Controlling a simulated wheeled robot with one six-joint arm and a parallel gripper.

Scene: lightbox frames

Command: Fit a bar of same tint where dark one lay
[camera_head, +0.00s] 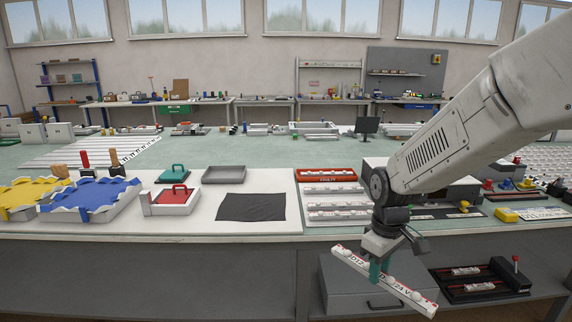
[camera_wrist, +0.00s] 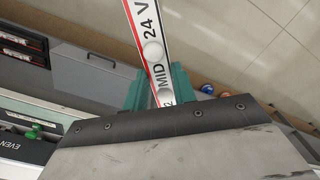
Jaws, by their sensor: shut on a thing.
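My gripper (camera_head: 379,270) is shut on a white bar (camera_head: 402,290) with a red edge, round white bumps and dark lettering. I hold it in the air in front of the bench, tilted down to the right. In the wrist view the bar (camera_wrist: 148,40) stands up between the green fingers and reads "MID" and "24 V". I cannot tell which bar is dark.
A grey drawer unit (camera_head: 345,285) stands below the bench, behind the held bar. On the bench are a black cloth (camera_head: 250,207), a grey tray (camera_head: 224,174), and blue (camera_head: 92,203) and yellow (camera_head: 24,198) covered boxes. A dark strip-like tray lies at right, partly behind my arm.

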